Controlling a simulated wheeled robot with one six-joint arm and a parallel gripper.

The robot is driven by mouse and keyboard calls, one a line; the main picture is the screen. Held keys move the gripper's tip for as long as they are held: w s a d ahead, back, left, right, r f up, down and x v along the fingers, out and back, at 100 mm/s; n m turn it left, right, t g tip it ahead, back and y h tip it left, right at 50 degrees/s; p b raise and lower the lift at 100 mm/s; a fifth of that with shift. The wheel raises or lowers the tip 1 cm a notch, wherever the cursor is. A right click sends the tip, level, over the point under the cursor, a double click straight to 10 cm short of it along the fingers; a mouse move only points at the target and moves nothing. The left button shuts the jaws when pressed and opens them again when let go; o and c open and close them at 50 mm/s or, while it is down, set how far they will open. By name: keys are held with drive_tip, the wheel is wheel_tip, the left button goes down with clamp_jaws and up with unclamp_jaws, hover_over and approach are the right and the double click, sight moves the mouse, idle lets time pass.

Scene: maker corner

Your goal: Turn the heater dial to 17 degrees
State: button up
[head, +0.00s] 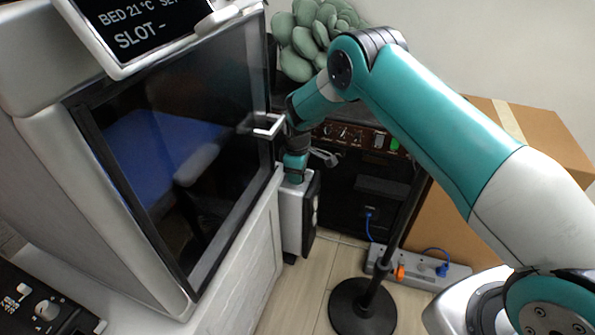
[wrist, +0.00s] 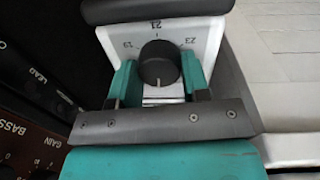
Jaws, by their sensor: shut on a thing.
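The heater (head: 291,222) is a narrow white box with dark sides, standing on the floor beside the white cabinet in the head view. In the wrist view its white panel (wrist: 112,42) carries the marks 19, 21 and 23, with 21 at the top middle. The round black dial (wrist: 159,56) sits below the marks. My gripper (wrist: 158,72) is shut on the dial, one teal finger on each side. In the head view my gripper (head: 296,168) reaches down to the heater's top, and the dial is hidden there.
A glass-doored machine (head: 180,150) with a protruding handle (head: 268,126) stands close left of my wrist. An amplifier (head: 350,138) is behind it. A black stand (head: 362,306), a power strip (head: 420,270) and a cardboard box (head: 540,140) are to the right.

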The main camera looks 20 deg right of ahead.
drive_tip(key=m+p, duration=0.1)
drive_tip(key=m, duration=0.9)
drive_tip(key=shift+w+g, duration=0.1)
drive_tip(key=shift+g, duration=0.2)
drive_tip(key=shift+m, duration=0.3)
drive_tip(key=o, duration=0.9)
drive_tip(key=r+p, duration=0.1)
drive_tip(key=r, duration=0.4)
drive_tip(key=r+p, duration=0.2)
drive_tip(key=r, duration=0.4)
drive_tip(key=a+r+p, duration=0.1)
drive_tip(key=r, duration=0.5)
drive_tip(key=shift+r+p, duration=0.2)
drive_tip(key=shift+p, duration=0.2)
